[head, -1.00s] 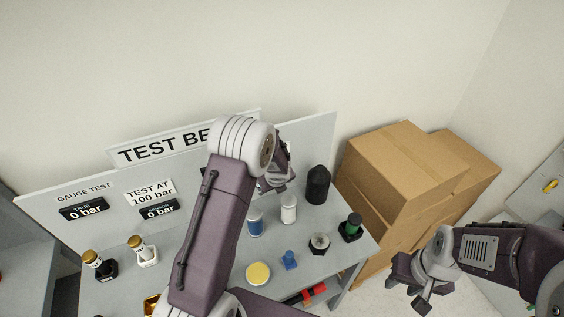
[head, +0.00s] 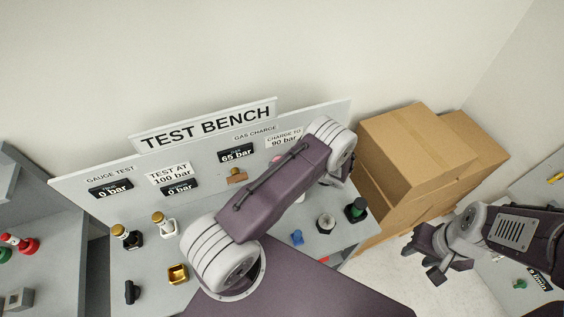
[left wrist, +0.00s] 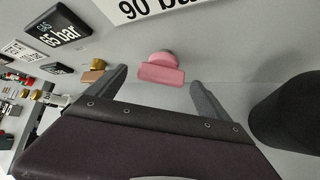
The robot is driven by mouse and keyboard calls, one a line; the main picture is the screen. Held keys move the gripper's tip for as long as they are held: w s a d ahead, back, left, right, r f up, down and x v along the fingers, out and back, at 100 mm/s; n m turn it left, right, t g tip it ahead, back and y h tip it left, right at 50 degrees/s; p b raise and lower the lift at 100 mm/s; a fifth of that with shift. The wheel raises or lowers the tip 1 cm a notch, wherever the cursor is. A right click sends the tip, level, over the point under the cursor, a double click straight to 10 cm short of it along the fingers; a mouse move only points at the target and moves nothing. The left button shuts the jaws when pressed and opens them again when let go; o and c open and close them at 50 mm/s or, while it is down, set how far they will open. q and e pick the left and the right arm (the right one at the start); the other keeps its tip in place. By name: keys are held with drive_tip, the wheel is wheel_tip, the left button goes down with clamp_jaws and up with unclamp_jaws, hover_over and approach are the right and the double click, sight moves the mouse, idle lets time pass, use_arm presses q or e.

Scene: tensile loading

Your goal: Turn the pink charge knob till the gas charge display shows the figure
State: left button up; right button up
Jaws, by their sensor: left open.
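The pink charge knob (left wrist: 161,69) is on the grey panel in the left wrist view, with a flat bar-shaped grip. My left gripper (left wrist: 158,80) is open, one finger on either side of the knob in that picture; I cannot tell if either touches it. In the head view my left arm hides that gripper and nearly all of the knob. The gas charge display (head: 237,153) reads 65 bar. The sign (head: 284,138) beside it says charge to 90 bar. My right gripper (head: 430,259) is open and empty, away from the bench at the right.
A brown knob (head: 237,175) sits below the display. A dark rounded object (left wrist: 290,110) stands close to the right of my left gripper. Gauges (head: 163,224), a gold square piece (head: 177,273) and fittings stand on the bench. Cardboard boxes (head: 405,150) are right of it.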

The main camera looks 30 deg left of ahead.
use_arm(q)
drive_tip(key=x, duration=0.3)
drive_tip(key=shift+w+p, duration=0.35)
drive_tip(key=shift+a+f, duration=0.2)
drive_tip(key=shift+a, duration=0.05)
drive_tip(key=shift+s+d+r, duration=0.1)
drive_tip(key=shift+s, duration=0.1)
drive_tip(key=shift+s+d, duration=0.1)
drive_tip(key=shift+c, duration=0.6)
drive_tip(key=c, duration=1.2)
drive_tip(key=shift+c, duration=0.2)
use_arm(e)
drive_tip(key=shift+w+r, duration=0.15)
drive_tip(key=shift+r, duration=0.45)
